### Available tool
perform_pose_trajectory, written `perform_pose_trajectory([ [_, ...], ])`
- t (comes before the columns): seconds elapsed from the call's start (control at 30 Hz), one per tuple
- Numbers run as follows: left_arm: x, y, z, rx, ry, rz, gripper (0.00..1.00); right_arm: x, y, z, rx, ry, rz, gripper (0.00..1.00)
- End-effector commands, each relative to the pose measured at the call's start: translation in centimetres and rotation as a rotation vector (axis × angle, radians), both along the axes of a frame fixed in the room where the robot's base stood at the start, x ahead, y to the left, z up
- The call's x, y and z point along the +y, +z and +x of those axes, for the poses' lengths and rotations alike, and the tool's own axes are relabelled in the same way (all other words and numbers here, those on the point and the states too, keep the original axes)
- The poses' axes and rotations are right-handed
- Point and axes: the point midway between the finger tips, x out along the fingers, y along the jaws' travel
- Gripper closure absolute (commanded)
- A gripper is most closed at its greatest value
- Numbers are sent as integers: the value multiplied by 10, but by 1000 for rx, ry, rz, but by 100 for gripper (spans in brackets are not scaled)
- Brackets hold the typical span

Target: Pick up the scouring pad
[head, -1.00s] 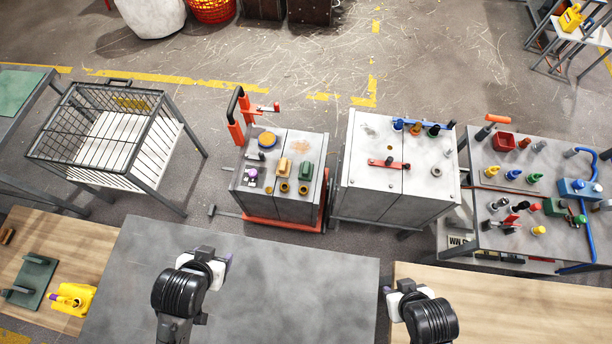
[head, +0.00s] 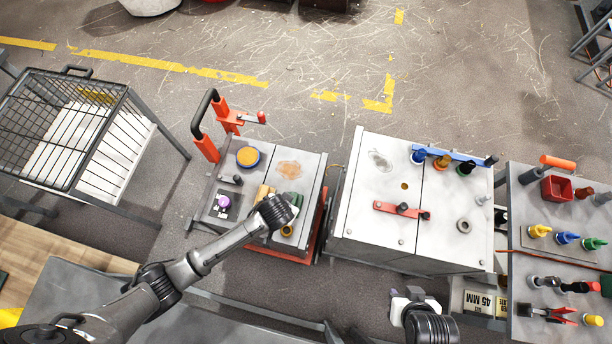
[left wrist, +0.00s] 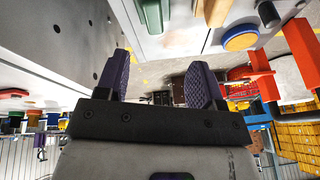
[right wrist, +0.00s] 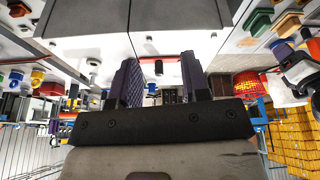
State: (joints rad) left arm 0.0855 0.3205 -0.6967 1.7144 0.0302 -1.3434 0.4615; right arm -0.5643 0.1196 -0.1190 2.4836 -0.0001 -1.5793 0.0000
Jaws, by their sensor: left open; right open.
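I cannot tell for sure which thing is the scouring pad. A green block (head: 291,199) on the small cart's top could be it; it is partly hidden by my left arm, and a green block (left wrist: 152,15) shows at the top of the left wrist view. A tan block (head: 265,193) lies beside it, and a round orange pad (head: 247,156) sits in a blue dish. My left gripper (left wrist: 160,62) is open and empty; in the head view its arm ends over the cart near the green block. My right gripper (head: 408,294) is open and empty, in front of the grey cabinet.
The small cart (head: 308,160) has a red-orange handle (head: 205,142) at its left. The grey cabinet (head: 360,215) beside it bears a red bar (head: 390,208) and several colored caps. A wire cage (head: 60,125) stands left. A tool-covered table (head: 530,270) stands right.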

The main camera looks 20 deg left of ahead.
Motion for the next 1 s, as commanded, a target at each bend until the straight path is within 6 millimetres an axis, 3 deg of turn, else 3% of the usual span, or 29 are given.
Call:
perform_pose_trajectory([
  [0.37, -6, -2, 9, -53, 244, -143, 38, 0, -8, -12, 34, 1, 0, 57],
  [0.8, -6, -64, 34, -52, 265, -149, 38, 0, -25, -6, 19, 1, -1, 57],
  [1.0, -5, -78, 40, -53, 264, -150, 38, 0, -29, -6, 19, 1, -1, 57],
])
